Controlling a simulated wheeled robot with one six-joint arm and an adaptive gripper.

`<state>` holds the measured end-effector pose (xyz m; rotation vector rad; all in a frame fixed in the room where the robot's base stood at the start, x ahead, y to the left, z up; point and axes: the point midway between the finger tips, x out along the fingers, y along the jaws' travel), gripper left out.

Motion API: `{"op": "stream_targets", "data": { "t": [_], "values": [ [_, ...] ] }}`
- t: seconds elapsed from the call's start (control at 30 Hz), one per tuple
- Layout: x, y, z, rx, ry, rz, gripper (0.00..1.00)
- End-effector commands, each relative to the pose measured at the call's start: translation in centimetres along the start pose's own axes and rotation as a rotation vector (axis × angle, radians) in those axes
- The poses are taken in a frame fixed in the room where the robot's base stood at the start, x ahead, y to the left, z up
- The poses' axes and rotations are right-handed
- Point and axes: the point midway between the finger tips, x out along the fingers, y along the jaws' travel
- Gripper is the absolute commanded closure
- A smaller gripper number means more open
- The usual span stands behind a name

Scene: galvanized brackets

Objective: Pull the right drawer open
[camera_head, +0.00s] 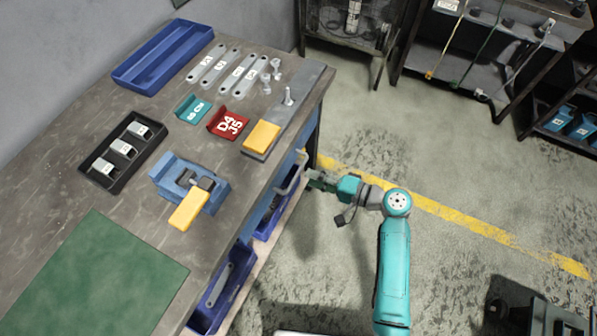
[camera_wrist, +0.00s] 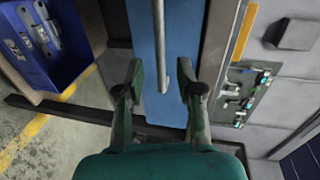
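The right drawer's blue front (camera_wrist: 143,45) fills the middle of the wrist view. A grey metal bar handle (camera_wrist: 159,40) runs along it, with its bent end near my fingertips. The handle (camera_head: 291,174) also shows at the bench's front edge in the head view. My gripper (camera_wrist: 160,82) is open, one finger on each side of the handle's line, with clear gaps to both. In the head view my gripper (camera_head: 310,180) is right beside the handle. The drawer's inside is hidden, and the drawer looks shut.
Open blue bins (camera_head: 223,290) with metal parts sit under the bench top; one bin (camera_wrist: 45,45) is left in the wrist view. The bench (camera_head: 60,190) carries a blue vise (camera_head: 200,190), trays and brackets. Floor (camera_head: 365,145) right of the bench is free.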

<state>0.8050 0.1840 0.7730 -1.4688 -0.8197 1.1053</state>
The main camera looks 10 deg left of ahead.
Motion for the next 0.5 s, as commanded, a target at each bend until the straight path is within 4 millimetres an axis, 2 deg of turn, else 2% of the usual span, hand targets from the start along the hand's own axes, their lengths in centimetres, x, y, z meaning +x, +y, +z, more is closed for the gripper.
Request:
{"op": "stream_targets", "data": {
  "t": [0.03, 0.2, 0.5],
  "values": [
    [1.0, 0.0, 0.1, -0.001, -0.004, 0.000, 0.63],
    [3.6, 0.0, 0.1, -0.001, -0.003, 0.000, 0.63],
    [5.7, -0.1, 0.0, -0.001, 0.001, 0.000, 0.63]
  ]
}}
